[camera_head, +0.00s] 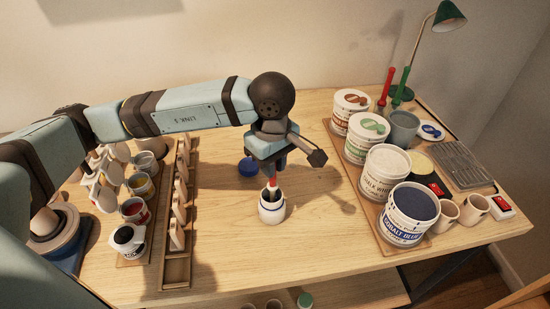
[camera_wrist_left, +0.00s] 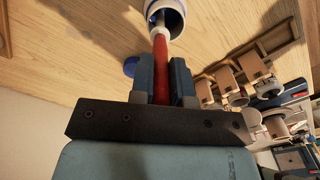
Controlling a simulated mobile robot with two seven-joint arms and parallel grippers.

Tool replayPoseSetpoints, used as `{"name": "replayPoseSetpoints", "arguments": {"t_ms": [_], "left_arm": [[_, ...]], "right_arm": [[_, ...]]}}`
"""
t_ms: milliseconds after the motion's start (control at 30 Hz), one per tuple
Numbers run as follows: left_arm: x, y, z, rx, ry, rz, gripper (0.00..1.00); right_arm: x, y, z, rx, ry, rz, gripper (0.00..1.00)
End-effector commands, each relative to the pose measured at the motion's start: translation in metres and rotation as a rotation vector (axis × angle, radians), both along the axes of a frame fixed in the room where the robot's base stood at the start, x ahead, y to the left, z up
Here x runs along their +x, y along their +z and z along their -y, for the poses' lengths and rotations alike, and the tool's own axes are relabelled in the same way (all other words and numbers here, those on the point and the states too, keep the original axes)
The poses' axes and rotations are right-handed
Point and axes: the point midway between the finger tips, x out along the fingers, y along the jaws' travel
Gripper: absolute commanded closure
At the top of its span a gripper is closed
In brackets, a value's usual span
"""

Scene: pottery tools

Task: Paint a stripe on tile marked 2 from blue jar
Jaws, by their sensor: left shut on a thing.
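My left gripper (camera_head: 277,163) is shut on a red-handled brush (camera_head: 272,184); the handle (camera_wrist_left: 160,65) also shows between the fingers in the left wrist view. The brush points down into the mouth of a small white jar with a dark blue band (camera_head: 271,211), which stands upright mid-table. The brush tip is hidden inside this jar (camera_wrist_left: 178,12). A blue lid (camera_head: 248,167) lies behind it. Several pale tiles stand in a wooden rack (camera_head: 175,272) to the left, seen edge-on; I cannot read their numbers. My right gripper is out of view.
Large tubs, including cobalt blue (camera_head: 405,228), stand on a board at the right. A green lamp (camera_head: 447,15) is behind. Table around the small jar is clear.

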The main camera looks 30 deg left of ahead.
Motion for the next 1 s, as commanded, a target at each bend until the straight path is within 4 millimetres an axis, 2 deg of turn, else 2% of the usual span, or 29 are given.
{"name": "replayPoseSetpoints", "arguments": {"t_ms": [100, 433, 500, 700, 1000], "left_arm": [[-0.002, 0.003, -0.004, -0.001, -0.001, -0.001, 1.00], [-0.011, 0.002, -0.007, -0.001, 0.000, -0.001, 1.00], [-0.012, -0.003, -0.006, 0.000, -0.001, 0.001, 1.00], [-0.016, -0.003, -0.001, -0.001, -0.002, 0.003, 1.00], [-0.015, -0.004, 0.009, -0.001, -0.002, 0.002, 1.00]], "right_arm": [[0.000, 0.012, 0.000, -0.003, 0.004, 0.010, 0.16], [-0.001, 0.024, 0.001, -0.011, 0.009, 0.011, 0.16], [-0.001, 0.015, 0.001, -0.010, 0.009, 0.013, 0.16], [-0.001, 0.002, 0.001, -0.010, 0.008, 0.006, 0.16], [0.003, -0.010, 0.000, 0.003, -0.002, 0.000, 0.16]]}}
